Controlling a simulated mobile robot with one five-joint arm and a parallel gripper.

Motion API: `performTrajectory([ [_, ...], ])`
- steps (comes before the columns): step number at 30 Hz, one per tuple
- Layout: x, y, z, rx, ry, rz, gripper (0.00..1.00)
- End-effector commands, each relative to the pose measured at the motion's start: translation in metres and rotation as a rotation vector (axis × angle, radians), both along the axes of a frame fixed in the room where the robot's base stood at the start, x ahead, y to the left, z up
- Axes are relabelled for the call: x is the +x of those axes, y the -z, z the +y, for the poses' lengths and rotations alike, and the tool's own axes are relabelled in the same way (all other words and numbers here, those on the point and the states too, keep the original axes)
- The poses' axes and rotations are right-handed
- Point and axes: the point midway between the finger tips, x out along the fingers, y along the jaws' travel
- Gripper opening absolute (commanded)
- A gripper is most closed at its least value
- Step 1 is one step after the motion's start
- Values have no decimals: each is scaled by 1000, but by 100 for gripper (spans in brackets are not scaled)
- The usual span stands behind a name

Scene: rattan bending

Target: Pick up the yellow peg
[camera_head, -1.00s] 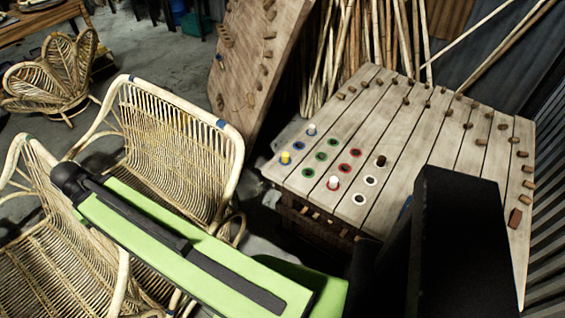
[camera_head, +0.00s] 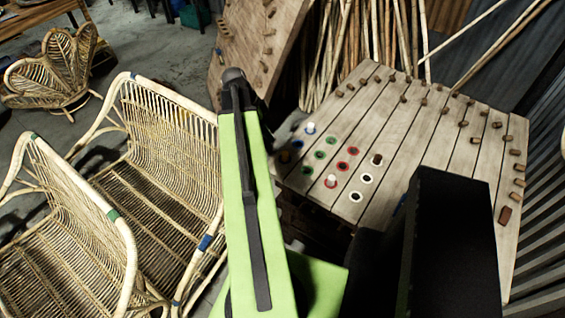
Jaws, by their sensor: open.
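A white peg (camera_head: 331,181) stands on a red ring, another pale peg (camera_head: 309,128) stands at the left rear of the ring marks, and a brown peg (camera_head: 377,160) stands to the right. My arm reaches up the picture, left of the table. The jaws of my gripper cannot be made out.
Several brown wooden blocks line the table's rear and right edges. Rattan chairs (camera_head: 160,150) stand at the left. A tilted wooden board (camera_head: 262,40) and cane poles stand behind. My black body part hides the table's front. The table's middle is clear.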

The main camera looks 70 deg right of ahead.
Motion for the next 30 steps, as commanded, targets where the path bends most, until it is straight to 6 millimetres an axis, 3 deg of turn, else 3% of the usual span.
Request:
performTrajectory([
  [1, -3, 18, -2, 0, 1, 0, 52],
  [12, -29, 95, -17, 1, -3, -1, 52],
  [22, -36, 107, -22, 1, -4, -1, 52],
  [30, -48, 149, -34, 1, -4, -1, 52],
])
